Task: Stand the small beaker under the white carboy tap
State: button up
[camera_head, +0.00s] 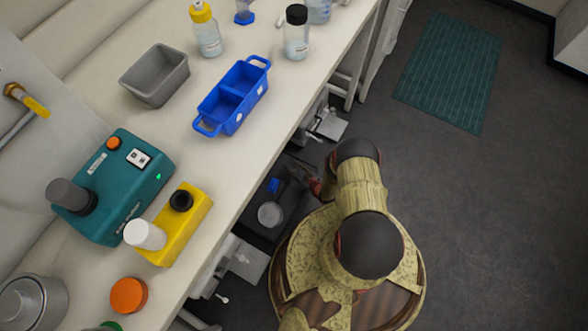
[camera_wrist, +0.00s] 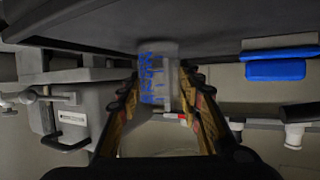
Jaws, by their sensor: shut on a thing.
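In the wrist view a small clear beaker (camera_wrist: 158,76) with blue markings sits between the two fingers of my gripper (camera_wrist: 158,100). The fingers are shut on it, and its far end meets or overlaps a dark flat surface (camera_wrist: 120,25). In the head view my gripper (camera_head: 302,174) is low beside the bench edge, partly hidden, and the beaker cannot be made out there. A white tap-like fitting (camera_wrist: 295,132) shows at the right of the wrist view, apart from the beaker. Another pale tap-like fitting (camera_wrist: 18,98) is at the left. I cannot tell which belongs to the white carboy.
A dark surface under the bench (camera_head: 291,205) bears a round pale lid (camera_head: 270,214) and a blue piece (camera_head: 273,185). Grey equipment (camera_wrist: 75,118) stands left of the beaker in the wrist view. The bench edge (camera_head: 262,165) overhangs this space.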

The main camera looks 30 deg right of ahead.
jog(key=shift+f, duration=0.15)
jog(key=o, duration=0.9)
jog(key=shift+w, duration=0.1)
jog(key=p+v, duration=0.4)
jog(key=v, duration=0.7)
jog(key=shift+d, duration=0.1)
jog(key=shift+s+r, duration=0.25)
jog(key=shift+s, duration=0.2)
